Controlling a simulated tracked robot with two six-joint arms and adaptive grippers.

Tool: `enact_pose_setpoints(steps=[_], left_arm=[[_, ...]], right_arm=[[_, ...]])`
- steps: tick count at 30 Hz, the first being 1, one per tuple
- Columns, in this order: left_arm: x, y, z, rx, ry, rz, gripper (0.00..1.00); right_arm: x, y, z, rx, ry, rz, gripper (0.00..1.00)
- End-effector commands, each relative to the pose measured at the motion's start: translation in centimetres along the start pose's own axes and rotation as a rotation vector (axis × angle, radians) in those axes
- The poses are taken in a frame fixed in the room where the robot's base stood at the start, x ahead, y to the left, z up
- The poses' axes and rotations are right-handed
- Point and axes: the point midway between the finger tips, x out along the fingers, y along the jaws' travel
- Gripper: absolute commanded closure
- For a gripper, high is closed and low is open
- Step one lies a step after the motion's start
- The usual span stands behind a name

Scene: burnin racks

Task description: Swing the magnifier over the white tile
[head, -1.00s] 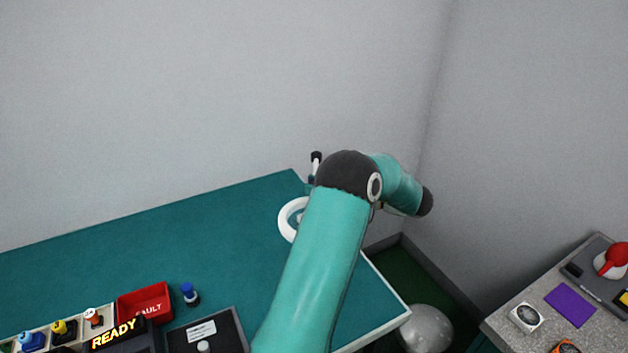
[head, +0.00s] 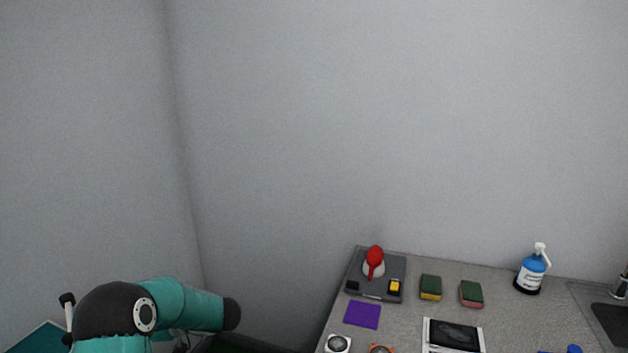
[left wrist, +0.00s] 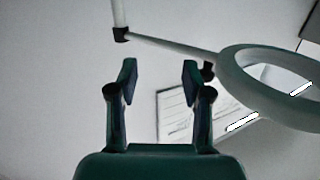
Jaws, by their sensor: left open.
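In the left wrist view, the magnifier's pale ring (left wrist: 232,78) is to the right of my left gripper (left wrist: 157,75), with its thin arm (left wrist: 170,47) running past the fingertips to a black joint at upper left. My left gripper is open, its two fingers apart with nothing seen between them. In the head view the gripper itself does not show; only my teal arm is at lower left. A short pale post with black ends (head: 68,312) stands beside that arm; I cannot tell if it belongs to the magnifier. I see no white tile. My right gripper is not in view.
A teal tabletop corner (head: 38,340) shows at far left. A grey counter (head: 400,317) at right holds a dark tray (head: 360,266) with a red item, a purple sheet (head: 362,315), two sponges (head: 431,288) and a blue bottle (head: 532,271), beside a sink (head: 612,322).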

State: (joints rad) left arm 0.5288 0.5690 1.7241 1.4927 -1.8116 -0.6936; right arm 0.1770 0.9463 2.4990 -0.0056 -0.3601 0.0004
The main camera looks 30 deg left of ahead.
Motion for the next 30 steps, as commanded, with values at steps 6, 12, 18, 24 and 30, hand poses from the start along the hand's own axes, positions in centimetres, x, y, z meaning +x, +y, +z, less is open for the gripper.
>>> enact_pose_setpoints(steps=[6,12,18,24,30], left_arm=[[-9.7,8.0,10.5,0.085,-0.140,0.656,0.51],[-21.2,7.6,20.6,0.269,-0.381,1.117,0.51],[-31.4,0.0,29.4,0.549,-0.660,1.451,0.51],[-37.2,-12.6,35.5,0.923,-0.941,1.656,0.51],[-38.0,-24.0,37.7,1.282,-1.136,1.723,0.51]], right_arm=[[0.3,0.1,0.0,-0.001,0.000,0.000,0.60],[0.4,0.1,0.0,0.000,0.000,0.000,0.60],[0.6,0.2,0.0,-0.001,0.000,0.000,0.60],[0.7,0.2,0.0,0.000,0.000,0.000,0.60],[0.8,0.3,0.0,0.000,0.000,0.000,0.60]])
